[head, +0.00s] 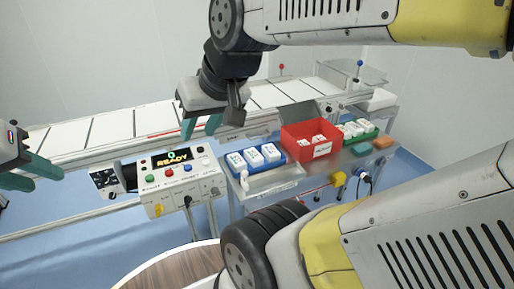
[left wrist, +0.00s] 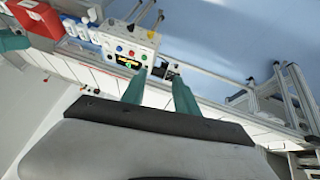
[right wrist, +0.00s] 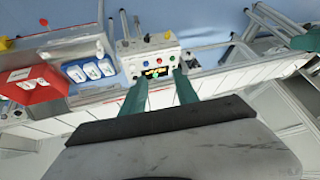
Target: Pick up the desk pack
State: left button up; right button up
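White packs (head: 254,157) stand in a blue tray (head: 262,169) on the side bench, and more white packs (head: 318,140) lie in a red bin (head: 296,142) beside it. A green tray (head: 371,136) holds further white packs (head: 350,130). Labels are too small to tell which is the desk pack. My left gripper (head: 38,175) is at the left edge, open and empty, well away from the packs. My right gripper (head: 200,128) is above the conveyor edge, left of the blue tray, open and empty. Both show spread teal fingers in their wrist views (left wrist: 160,95), (right wrist: 160,92).
A control box (head: 185,180) with buttons and a READY display stands left of the blue tray. The white conveyor (head: 110,127) runs behind. Green and orange blocks (head: 383,142) lie at the bench's right. A round wooden table (head: 175,270) is in front.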

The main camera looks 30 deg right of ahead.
aim_at(255, 159)
jog(key=z, duration=1.15)
jog(key=i+j+u, duration=0.15)
jog(key=i, duration=0.2)
jog(key=i+j+u, duration=0.15)
jog(key=i, duration=0.25)
